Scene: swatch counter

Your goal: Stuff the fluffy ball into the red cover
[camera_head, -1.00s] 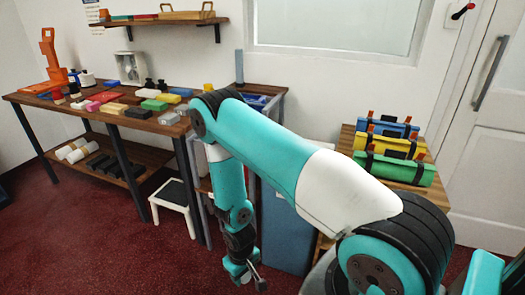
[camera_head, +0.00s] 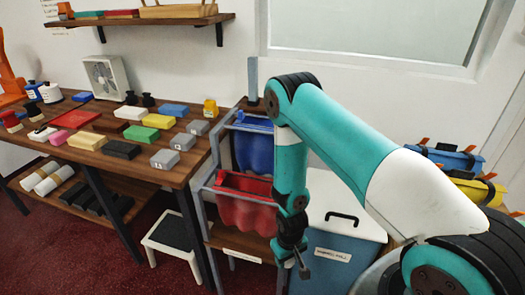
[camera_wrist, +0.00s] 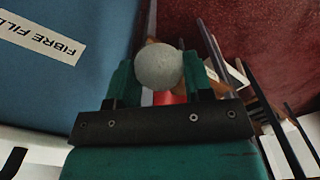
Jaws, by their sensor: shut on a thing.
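The red cover (camera_head: 246,203) hangs from a grey frame at the right end of the counter in the head view, its rim near the top. My gripper (camera_head: 294,264) points down, low and to the right of the red cover, apart from it. In the wrist view my gripper (camera_wrist: 157,88) is shut on a round grey-white fluffy ball (camera_wrist: 158,66), held between the green fingers. A small red patch shows below the ball there; I cannot tell what it is. The ball is too small to make out in the head view.
A blue cover (camera_head: 253,150) hangs behind the red one. A blue bin (camera_head: 338,250) with a pale lid stands right of my gripper; its fibre fill label shows in the wrist view (camera_wrist: 42,38). A white step stool (camera_head: 177,240) stands left. Swatch blocks cover the counter (camera_head: 190,165).

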